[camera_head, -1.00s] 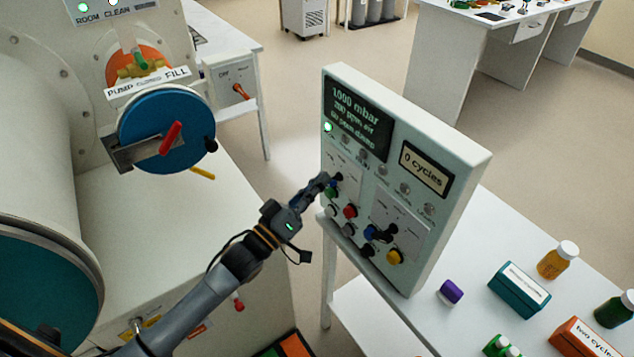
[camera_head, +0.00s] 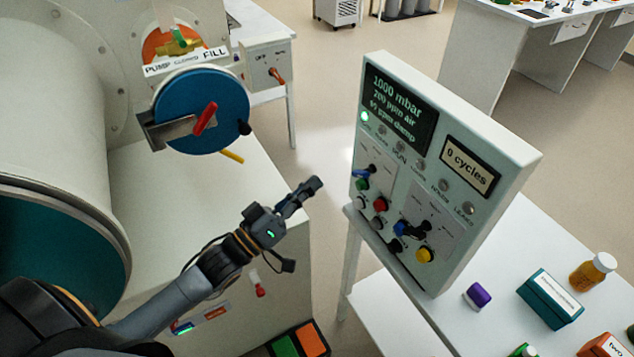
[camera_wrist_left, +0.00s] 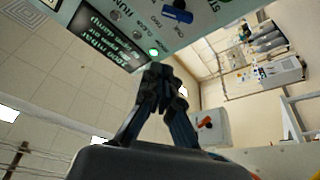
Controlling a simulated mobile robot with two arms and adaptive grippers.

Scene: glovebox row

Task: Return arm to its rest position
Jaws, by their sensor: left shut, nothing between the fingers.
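My left arm comes in from the lower left in the head view. Its gripper (camera_head: 313,186) is shut and empty, in the air to the left of the control panel (camera_head: 508,163) and apart from it. In the left wrist view the gripper (camera_wrist_left: 160,75) shows with its fingertips together and nothing between them. The panel's screen (camera_head: 399,108) reads 1000 mbar, and a small display (camera_head: 470,166) reads 0 cycles. A green light is lit on the panel. My right gripper is not in view.
A round blue door (camera_head: 225,125) with a red handle stands at the upper left, by the white chamber (camera_head: 45,100). A purple-capped item (camera_head: 477,296), a teal box (camera_head: 550,299) and an orange bottle (camera_head: 592,272) stand on the right table. Open floor lies behind my gripper.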

